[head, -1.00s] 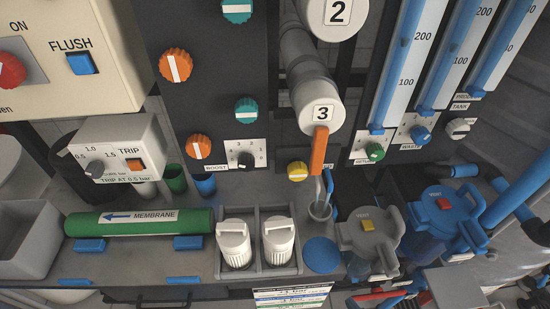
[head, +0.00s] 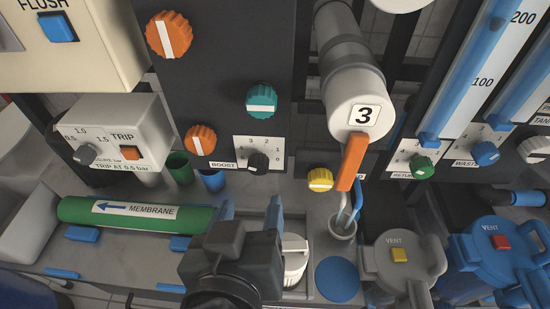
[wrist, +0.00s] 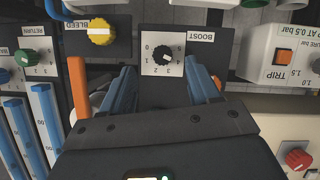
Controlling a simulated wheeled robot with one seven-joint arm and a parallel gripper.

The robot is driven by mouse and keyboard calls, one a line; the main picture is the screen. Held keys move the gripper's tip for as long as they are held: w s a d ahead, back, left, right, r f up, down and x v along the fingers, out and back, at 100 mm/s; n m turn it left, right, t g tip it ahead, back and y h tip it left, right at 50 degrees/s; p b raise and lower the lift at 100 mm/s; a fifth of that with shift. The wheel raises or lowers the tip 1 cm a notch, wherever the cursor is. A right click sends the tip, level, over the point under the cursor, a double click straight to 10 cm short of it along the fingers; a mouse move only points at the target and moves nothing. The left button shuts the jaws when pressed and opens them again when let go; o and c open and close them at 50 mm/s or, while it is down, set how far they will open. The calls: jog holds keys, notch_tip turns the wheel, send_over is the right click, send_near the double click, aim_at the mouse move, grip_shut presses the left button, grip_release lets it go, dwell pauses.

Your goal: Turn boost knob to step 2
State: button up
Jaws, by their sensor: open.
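In the wrist view the boost knob (wrist: 163,61) appears upside down, framed between my fingers. I cannot tell which step its pointer marks. My gripper (head: 250,208) is open, with two blue fingers apart and empty. In the head view it is below the knob, over the bench. In the wrist view my gripper (wrist: 160,68) points toward the knob plate, and neither finger visibly touches the knob.
An orange knob (head: 201,140) sits left of the boost plate and a yellow bleed knob (head: 320,180) right of it. An orange lever (head: 351,161) hangs below the pipe end marked 3. A green membrane tube (head: 130,213) and a white cartridge (head: 295,258) are on the bench below.

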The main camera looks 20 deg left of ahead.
aim_at(257, 170)
jog(key=shift+m, duration=0.3)
jog(key=shift+w+a+r+x, duration=0.1)
jog(key=shift+r+x, duration=0.15)
jog(key=shift+x, duration=1.15)
jog(key=shift+w+a+r+x, duration=0.1)
jog(key=shift+r+x, duration=0.1)
jog(key=shift+x, duration=1.25)
jog(key=shift+a+r+x, duration=0.1)
jog(key=shift+r+x, duration=0.15)
jog(key=shift+x, duration=1.15)
jog(key=shift+c, duration=0.4)
jog(key=c, duration=1)
jog(key=shift+o, duration=0.2)
